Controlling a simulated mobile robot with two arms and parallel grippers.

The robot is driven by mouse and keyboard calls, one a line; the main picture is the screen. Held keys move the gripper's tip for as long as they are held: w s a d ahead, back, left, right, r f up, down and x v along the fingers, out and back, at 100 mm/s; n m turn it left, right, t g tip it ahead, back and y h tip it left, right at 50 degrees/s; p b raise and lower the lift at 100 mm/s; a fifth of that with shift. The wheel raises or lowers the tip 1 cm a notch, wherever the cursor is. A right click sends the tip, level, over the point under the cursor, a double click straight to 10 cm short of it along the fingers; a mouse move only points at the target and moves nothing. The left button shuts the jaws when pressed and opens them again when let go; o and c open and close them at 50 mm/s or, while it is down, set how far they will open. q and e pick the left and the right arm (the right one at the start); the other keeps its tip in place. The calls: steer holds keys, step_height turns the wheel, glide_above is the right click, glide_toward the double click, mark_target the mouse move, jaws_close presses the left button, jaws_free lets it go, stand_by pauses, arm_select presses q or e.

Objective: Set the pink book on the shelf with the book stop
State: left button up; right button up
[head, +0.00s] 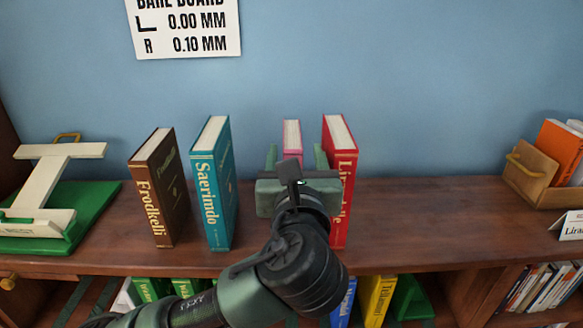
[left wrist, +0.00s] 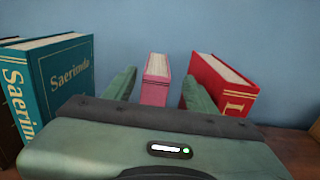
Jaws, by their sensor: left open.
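The pink book (head: 292,135) stands upright on the bookcase top, between the teal book and the red book. It also shows in the left wrist view (left wrist: 156,82). My left gripper (head: 296,158) is open, with one finger on each side of the pink book and a visible gap to each side in the left wrist view. The gripper body hides the book's lower part in both views. A green block (head: 412,300) on the lower shelf, right of a yellow book, may be the book stop; I cannot tell. My right gripper is not in view.
A teal book (head: 213,185) and brown book (head: 158,190) stand left; a red book (head: 341,175) is close right of my gripper. A green stand (head: 95,205) is far left, a wooden holder (head: 530,175) far right. The top right of the red book is clear (head: 430,215).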

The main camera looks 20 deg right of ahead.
mark_target(292, 132)
arm_select(q)
steer(key=shift+w+r, duration=0.1)
steer(key=shift+w, duration=0.2)
steer(key=shift+r+p+x, duration=0.25)
steer(key=shift+p+x, duration=0.5)
steer(key=shift+x, duration=0.35)
steer(key=p+x, duration=0.2)
steer(key=x, duration=0.1)
steer(key=shift+w, duration=0.45)
steer(key=shift+w+d+f, duration=0.1)
steer(key=shift+w, duration=0.3)
steer(key=shift+s, duration=0.1)
jaws_close()
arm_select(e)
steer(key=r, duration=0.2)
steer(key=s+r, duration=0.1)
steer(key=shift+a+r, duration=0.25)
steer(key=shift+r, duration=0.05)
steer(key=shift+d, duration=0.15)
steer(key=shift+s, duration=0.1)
